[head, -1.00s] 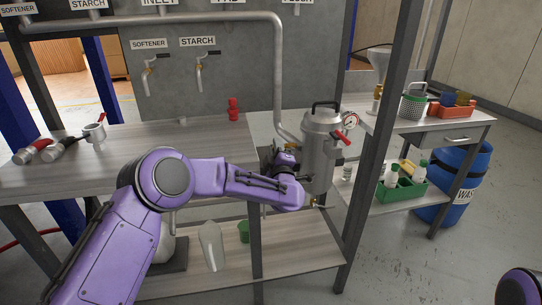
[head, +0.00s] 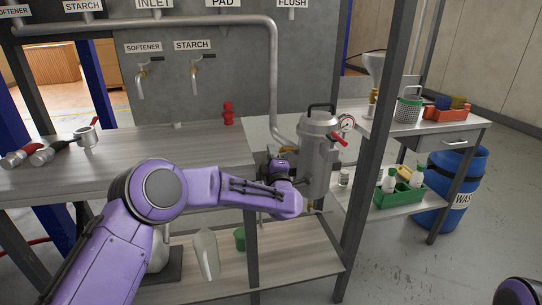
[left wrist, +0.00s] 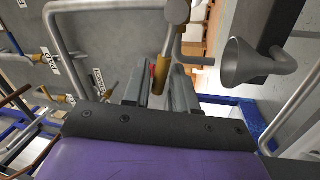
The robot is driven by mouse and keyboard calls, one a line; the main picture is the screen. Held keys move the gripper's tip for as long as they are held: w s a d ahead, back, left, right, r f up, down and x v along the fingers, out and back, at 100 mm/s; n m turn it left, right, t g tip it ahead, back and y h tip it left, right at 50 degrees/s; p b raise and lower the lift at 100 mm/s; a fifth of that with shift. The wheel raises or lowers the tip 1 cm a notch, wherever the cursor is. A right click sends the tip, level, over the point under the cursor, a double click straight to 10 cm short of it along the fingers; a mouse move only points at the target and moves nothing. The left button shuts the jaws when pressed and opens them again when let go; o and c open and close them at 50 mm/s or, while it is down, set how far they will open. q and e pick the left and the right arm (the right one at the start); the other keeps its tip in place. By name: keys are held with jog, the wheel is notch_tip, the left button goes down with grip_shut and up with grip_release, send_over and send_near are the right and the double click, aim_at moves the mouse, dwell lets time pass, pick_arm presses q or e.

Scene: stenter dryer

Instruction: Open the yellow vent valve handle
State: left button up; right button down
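A grey metal canister (head: 318,160) with a black top handle, a gauge and a red lever stands beside the bench in the head view. My left gripper (head: 277,163) is at its left side, partly hidden by my own wrist. In the left wrist view the two grey fingers (left wrist: 158,90) are apart. A yellow-brown, rod-like piece (left wrist: 163,65), probably the vent valve handle, hangs from a round grey fitting and reaches toward the gap between them. I cannot tell whether it touches either finger. The yellow handle is not clearly visible in the head view. My right gripper is out of view.
A dark upright post (head: 366,150) stands just right of the canister. A grey pipe (head: 274,80) runs down behind it. The bench (head: 150,150) holds a red fitting (head: 228,113) and hose couplings (head: 45,150). A blue drum (head: 462,185) stands at the right.

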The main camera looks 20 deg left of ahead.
pick_arm(q)
jog(key=v, duration=1)
jog(key=shift+s+b, duration=0.25)
jog(key=shift+b, duration=0.05)
jog(key=shift+d, duration=0.1)
